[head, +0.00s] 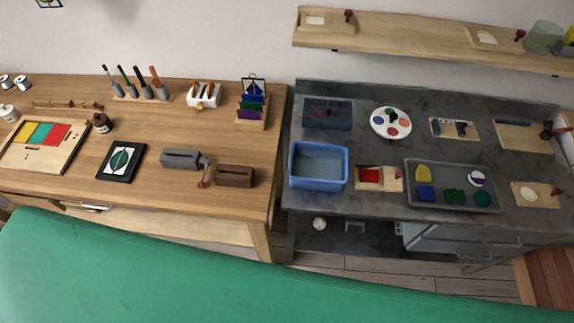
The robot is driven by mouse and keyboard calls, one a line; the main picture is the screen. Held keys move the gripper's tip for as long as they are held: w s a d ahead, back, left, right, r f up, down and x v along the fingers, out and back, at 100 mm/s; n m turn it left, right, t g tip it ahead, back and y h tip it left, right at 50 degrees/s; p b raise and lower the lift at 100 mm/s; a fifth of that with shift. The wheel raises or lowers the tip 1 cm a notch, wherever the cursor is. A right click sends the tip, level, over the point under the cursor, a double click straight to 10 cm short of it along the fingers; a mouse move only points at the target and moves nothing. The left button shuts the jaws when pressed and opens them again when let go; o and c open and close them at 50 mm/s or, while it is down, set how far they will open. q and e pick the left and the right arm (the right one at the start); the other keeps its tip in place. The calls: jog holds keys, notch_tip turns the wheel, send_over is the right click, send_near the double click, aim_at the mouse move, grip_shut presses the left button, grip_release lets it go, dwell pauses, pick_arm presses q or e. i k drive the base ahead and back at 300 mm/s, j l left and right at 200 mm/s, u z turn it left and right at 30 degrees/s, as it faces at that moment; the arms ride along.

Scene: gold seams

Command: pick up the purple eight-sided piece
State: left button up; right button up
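A small purple and white piece (477,179) lies in the right part of the grey tray (455,206) on the dark grey counter. Its purple part is partly covered by white, and it is too small to tell if it has eight sides. Around it in the tray lie a yellow piece (423,174), a blue piece (426,194), a green piece (455,196) and a dark green rounded piece (483,198). Neither of my grippers shows in the head view.
A wooden shelf (400,35) hangs above. A large green surface (200,270) fills the foreground.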

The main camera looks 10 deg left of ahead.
aim_at(476, 178)
jog(key=z, duration=1.25)
jog(key=i+l, duration=0.1)
jog(key=l, duration=0.35)
jog(key=i+l+u, duration=0.1)
jog(key=l, duration=0.35)
jog(key=i+l+u, duration=0.1)
jog(key=l, duration=0.35)
